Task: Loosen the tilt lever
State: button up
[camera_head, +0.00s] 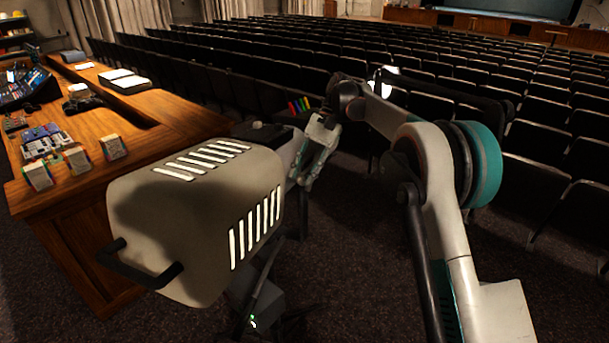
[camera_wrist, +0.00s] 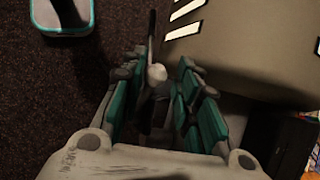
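The lamp housing (camera_head: 185,215) is a large beige box with bright slots and a black rear handle (camera_head: 140,268). In the wrist view its beige wall (camera_wrist: 260,45) fills the upper right. A thin dark lever with a pale round knob (camera_wrist: 156,73), apparently the tilt lever, shows beside the housing. My gripper (camera_wrist: 160,80) is open, with its teal-padded fingers on either side of the knob and visible gaps. In the head view my gripper (camera_head: 313,155) is at the housing's right side, and the lever cannot be made out there. The lever's lower part is hidden or too dark to tell.
A wooden desk (camera_head: 180,112) with a mixing console (camera_head: 28,88) and small boxes (camera_head: 112,147) stands at left. Rows of dark seats (camera_head: 530,185) fill the right and back. The lamp's stand (camera_head: 262,290) rises from the dark carpet below the housing.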

notch_tip(320, 180, up, 9)
dwell(0.3)
